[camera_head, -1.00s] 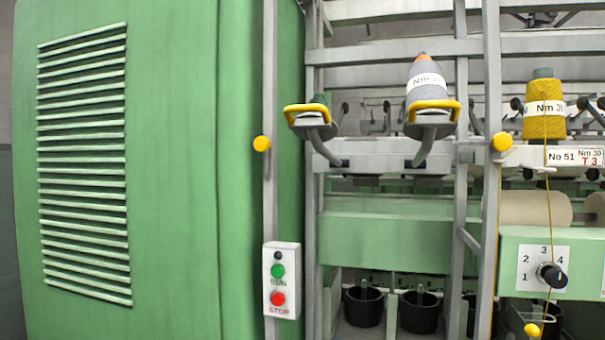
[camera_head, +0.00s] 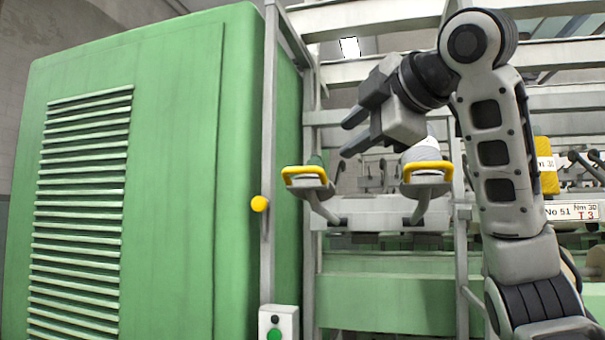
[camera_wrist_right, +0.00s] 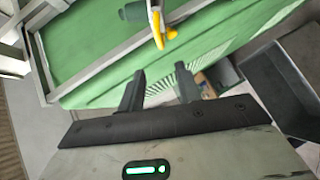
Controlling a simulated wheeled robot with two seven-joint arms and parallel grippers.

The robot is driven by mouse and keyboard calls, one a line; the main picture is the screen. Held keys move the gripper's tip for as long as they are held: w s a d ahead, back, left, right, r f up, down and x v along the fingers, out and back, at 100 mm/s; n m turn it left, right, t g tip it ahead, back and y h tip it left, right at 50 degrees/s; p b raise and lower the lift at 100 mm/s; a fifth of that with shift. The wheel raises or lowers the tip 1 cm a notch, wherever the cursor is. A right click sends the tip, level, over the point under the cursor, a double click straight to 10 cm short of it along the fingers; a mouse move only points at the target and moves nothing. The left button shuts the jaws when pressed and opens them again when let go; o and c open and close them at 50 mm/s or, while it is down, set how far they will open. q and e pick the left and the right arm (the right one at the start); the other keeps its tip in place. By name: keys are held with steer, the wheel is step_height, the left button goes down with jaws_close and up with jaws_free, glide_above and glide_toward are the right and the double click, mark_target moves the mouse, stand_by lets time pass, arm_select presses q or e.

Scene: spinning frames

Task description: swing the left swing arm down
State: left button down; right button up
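The left swing arm (camera_head: 318,200) is a grey curved arm with a yellow handle (camera_head: 304,171) at its raised end, in the middle of the head view. A dark green bobbin top (camera_head: 315,160) shows behind the handle. My right gripper (camera_head: 347,137) is open and empty, above and a little right of that handle, with its fingers pointing left. In the right wrist view, the open fingers (camera_wrist_right: 158,82) hold nothing, and a yellow handle (camera_wrist_right: 162,28) beside a dark green piece lies beyond them, near the top. My left gripper is not in view.
The right swing arm (camera_head: 425,205) with its yellow handle and a grey cone (camera_head: 425,150) stands under my right gripper's wrist. A green cabinet (camera_head: 170,170) fills the left. Grey rails cross above.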

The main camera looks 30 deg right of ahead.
mark_target(304, 169)
steer(key=p+x, duration=0.3)
steer(key=x, duration=1.2)
steer(key=shift+w, duration=0.4)
steer(key=shift+f, duration=0.1)
jaws_close()
